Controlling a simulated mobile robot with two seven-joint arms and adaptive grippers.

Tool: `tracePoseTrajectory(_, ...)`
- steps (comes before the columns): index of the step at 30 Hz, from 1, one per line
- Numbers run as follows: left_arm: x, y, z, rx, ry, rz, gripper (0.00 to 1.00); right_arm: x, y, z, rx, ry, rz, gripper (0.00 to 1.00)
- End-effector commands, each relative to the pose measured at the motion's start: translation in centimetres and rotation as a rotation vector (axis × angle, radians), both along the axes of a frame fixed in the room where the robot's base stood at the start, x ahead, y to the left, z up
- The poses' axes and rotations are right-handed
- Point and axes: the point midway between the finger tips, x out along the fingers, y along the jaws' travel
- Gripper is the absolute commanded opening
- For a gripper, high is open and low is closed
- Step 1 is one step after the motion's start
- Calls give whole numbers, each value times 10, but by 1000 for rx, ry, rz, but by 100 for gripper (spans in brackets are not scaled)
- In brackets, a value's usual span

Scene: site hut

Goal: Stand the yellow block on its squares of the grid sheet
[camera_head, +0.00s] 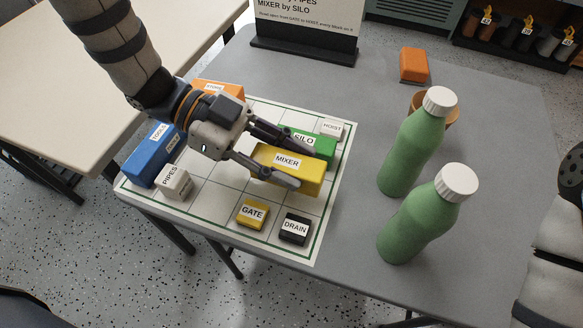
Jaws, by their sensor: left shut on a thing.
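The yellow block (299,170), labelled MIXER, is between the fingers of my left gripper (298,168). The gripper is shut on it from the left, one finger along its far side and one along its near side. The block is over the right middle part of the white grid sheet (207,223), beside the green SILO block (325,146). I cannot tell whether its underside touches the sheet, and the squares under it are hidden. My right gripper is out of view.
On the sheet are the blue TOOLS block (146,164), PIPES block (175,183), GATE block (252,213), DRAIN block (294,228), HOIST block (333,129) and an orange block (215,87). Two green bottles (410,155) (423,225) stand to the right. A sign (305,40) stands behind.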

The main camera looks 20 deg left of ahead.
Motion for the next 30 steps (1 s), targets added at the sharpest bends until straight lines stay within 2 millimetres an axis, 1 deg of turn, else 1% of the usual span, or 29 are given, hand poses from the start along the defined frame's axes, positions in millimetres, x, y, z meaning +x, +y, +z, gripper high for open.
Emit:
tracePoseTrajectory(2,6,-1,-12,-2,4,1,1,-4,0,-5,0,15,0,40)
tracePoseTrajectory(4,5,-1,-28,-3,7,2,1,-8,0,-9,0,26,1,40)
tracePoseTrajectory(6,5,0,-37,-2,4,3,1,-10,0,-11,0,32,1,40)
tracePoseTrajectory(12,6,0,-35,0,-4,2,1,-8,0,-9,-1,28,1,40)
tracePoseTrajectory(16,5,0,-39,0,-3,1,1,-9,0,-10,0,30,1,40)
tracePoseTrajectory(17,6,0,-38,0,-4,2,37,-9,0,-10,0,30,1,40)
tracePoseTrajectory(18,6,0,-38,0,-4,2,41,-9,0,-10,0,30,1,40)
tracePoseTrajectory(25,5,0,-38,0,-4,2,41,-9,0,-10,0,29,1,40)
tracePoseTrajectory(27,6,0,-34,0,-6,1,41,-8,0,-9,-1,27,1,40)
tracePoseTrajectory(29,6,7,-31,1,-6,2,41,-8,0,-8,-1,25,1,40)
tracePoseTrajectory(30,7,15,-28,2,-8,3,41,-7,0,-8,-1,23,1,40)
